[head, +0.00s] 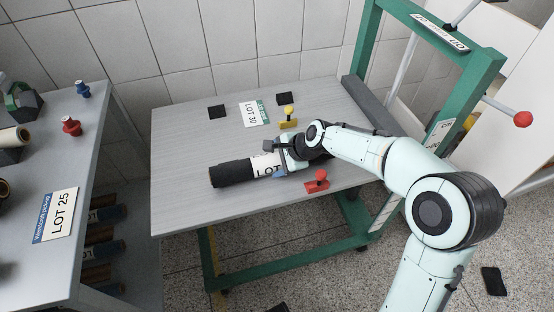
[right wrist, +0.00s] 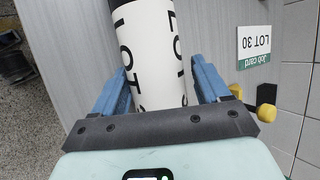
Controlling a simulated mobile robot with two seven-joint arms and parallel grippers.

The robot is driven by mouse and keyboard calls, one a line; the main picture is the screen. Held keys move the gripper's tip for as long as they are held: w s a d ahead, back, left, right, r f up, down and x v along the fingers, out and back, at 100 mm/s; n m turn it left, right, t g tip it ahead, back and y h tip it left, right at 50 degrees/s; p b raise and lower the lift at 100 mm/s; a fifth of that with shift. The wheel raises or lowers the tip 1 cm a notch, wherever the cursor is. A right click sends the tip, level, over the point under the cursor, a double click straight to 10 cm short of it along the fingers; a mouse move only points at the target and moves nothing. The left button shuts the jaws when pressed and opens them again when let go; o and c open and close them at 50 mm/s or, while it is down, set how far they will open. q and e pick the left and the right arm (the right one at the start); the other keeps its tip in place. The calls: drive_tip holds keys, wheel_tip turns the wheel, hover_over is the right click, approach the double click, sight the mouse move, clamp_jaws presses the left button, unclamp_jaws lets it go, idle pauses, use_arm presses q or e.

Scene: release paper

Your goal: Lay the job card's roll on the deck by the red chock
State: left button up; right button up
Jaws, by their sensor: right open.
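A black roll (head: 231,173) with a white label band lies on the grey deck (head: 180,140), its right end hidden by my right arm. Its label reads LOT in the right wrist view (right wrist: 148,45); I cannot read the number. My right gripper (head: 279,160) is over the label, open, with its blue fingers (right wrist: 160,72) on either side of the roll. The red chock (head: 317,182) is on the deck near its front edge, just right of the gripper. The job card (head: 254,113) lies farther back and reads LOT 30 in the right wrist view (right wrist: 258,46). My left gripper is out of view.
A yellow chock (head: 289,118) and two black pads (head: 216,112) (head: 284,99) are on the deck. A green frame (head: 367,40) rises at the right. A side table at left holds a LOT 25 card (head: 56,215), red (head: 71,125) and blue (head: 83,89) pieces.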

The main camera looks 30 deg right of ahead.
drive_tip(key=p+v, duration=0.2)
drive_tip(key=v, duration=1.1)
drive_tip(key=shift+s, duration=0.15)
drive_tip(key=shift+d+r, duration=0.1)
